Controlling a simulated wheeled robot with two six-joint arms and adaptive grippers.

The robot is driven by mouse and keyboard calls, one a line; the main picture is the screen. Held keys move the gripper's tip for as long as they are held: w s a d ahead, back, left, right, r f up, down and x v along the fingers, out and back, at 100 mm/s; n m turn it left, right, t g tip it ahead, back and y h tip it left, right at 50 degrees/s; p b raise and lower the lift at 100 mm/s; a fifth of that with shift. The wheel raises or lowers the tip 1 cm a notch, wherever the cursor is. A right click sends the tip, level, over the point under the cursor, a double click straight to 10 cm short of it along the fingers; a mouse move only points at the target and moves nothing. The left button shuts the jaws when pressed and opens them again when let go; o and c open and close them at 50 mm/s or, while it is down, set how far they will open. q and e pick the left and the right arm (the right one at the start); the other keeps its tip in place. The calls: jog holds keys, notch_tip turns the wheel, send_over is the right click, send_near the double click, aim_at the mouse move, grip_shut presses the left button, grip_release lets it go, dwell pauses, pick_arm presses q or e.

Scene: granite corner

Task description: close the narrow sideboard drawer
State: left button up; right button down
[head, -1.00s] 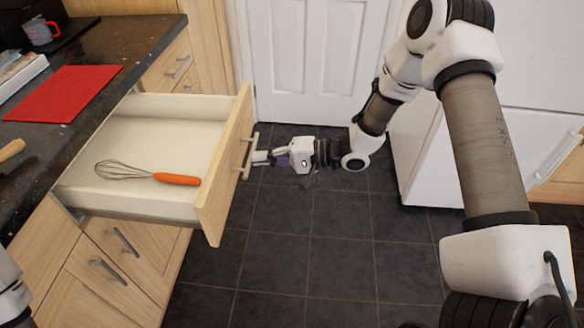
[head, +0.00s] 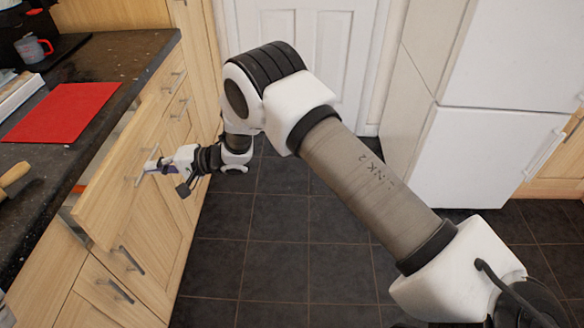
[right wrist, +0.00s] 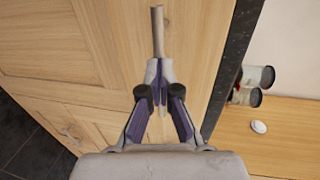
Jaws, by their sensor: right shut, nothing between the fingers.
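The narrow sideboard drawer's wooden front (head: 115,195) stands out a little from the cabinet beneath the dark worktop. My left gripper is out of view.
The granite worktop (head: 60,150) holds a red mat (head: 62,112), a grey and red mug (head: 33,49) and a wooden-handled item (head: 14,174). A white fridge (head: 480,120) stands at right. The dark tiled floor (head: 290,240) between is clear.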

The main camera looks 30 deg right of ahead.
aim_at(129, 165)
jog(key=x, duration=0.3)
jog(key=r+x, duration=0.1)
jog(key=x, duration=0.1)
jog(key=shift+w+a, duration=0.15)
jog(key=shift+r, duration=0.15)
jog(key=shift+r, duration=0.15)
